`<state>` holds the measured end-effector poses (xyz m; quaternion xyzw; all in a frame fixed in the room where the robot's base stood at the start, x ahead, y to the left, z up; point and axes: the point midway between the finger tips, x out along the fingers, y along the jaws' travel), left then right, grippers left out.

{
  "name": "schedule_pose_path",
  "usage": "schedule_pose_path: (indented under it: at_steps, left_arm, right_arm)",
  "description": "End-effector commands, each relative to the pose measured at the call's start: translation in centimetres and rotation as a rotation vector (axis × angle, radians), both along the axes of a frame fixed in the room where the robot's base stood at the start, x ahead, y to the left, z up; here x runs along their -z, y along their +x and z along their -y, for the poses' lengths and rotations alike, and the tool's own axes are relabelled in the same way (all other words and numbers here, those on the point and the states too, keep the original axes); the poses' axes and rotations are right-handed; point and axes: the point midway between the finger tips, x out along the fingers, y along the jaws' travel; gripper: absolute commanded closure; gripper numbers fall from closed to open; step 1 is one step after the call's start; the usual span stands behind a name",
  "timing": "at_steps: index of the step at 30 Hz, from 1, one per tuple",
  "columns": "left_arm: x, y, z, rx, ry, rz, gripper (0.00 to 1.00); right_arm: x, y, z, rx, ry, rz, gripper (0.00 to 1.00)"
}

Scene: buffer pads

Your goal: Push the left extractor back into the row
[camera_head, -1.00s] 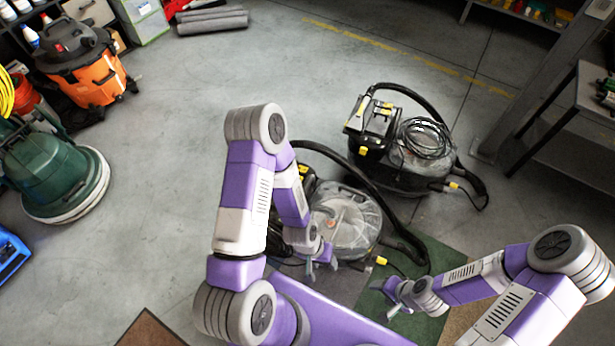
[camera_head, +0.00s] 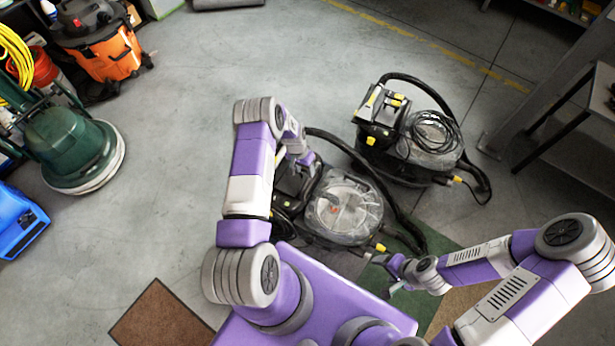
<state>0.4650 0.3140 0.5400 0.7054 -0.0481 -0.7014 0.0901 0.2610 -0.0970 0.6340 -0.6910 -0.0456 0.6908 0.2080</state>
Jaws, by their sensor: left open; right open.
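The left extractor (camera_head: 345,208), black with a clear round lid, stands on the floor in front of me. My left arm partly hides its left side. The other extractor (camera_head: 430,140), with a coiled black cable on top, stands farther back to its right. My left gripper (camera_head: 307,160) is open at the left extractor's far left end, by its upper black part; I cannot tell whether it touches. My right gripper (camera_head: 392,282) is open and empty, low in front of the left extractor's right side, above the mats.
A black hose (camera_head: 385,190) curves between the two extractors. Green mat (camera_head: 435,240) and brown mat (camera_head: 160,318) lie on the floor. A green floor machine (camera_head: 75,150) and orange vacuum (camera_head: 110,55) stand left. A dark-legged table (camera_head: 570,120) stands right. Floor at left-centre is clear.

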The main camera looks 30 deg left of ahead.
Motion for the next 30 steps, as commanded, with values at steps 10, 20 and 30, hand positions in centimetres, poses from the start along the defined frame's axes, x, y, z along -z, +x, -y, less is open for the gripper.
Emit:
schedule_pose_path:
  at_steps: [10,20,30]
  left_arm:
    - [5.5,0.0,1.1,-0.001,0.000,-0.001,0.48]
    - [6.3,0.0,1.3,-0.002,0.000,0.001,0.48]
    - [6.3,0.0,1.3,-0.002,0.000,0.001,0.86]
  right_arm:
    - [1.8,0.0,0.0,0.000,0.000,0.000,0.28]
    - [1.9,0.0,0.0,0.000,0.000,0.000,0.28]
    - [1.9,0.0,0.0,0.000,0.000,0.000,0.28]
